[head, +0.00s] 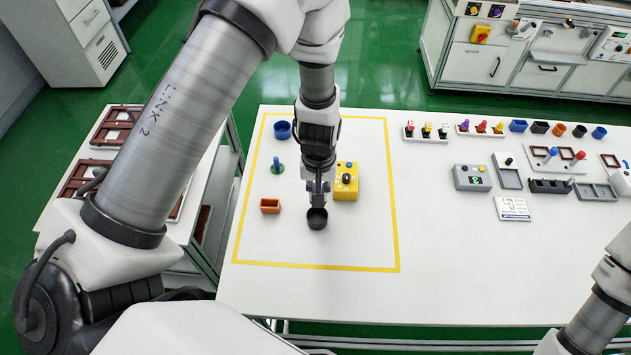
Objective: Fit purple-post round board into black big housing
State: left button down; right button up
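A round black housing (317,221), open at the top, shows inside the yellow outline on the white table. My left gripper (318,200) points down at its far rim. Its fingers look close together and overlap the housing in this view, but I cannot tell whether they grip it. A green round board with a blue post (278,169) lies to the left. I cannot surely pick out a purple-post round board; small posted parts stand in a rack (480,131) at the back, too small to tell apart. My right gripper is out of view; only its arm shows at lower right.
A blue cup (283,130), an orange box (270,206) and a yellow button box (346,185) stand near my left gripper. Several cups, racks and grey devices (472,178) fill the table's right part. The front middle of the table is clear.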

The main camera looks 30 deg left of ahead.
pick_arm(q)
jog(key=b, duration=0.6)
send_over(317, 221)
notch_tip(317, 221, down, 8)
jog(key=shift+r, duration=0.1)
jog(key=shift+d+f+b, duration=0.15)
jog(key=shift+f+b, duration=0.25)
jog(key=shift+f, duration=0.05)
jog(key=c, duration=1.1)
grip_release()
jog(key=shift+r, duration=0.1)
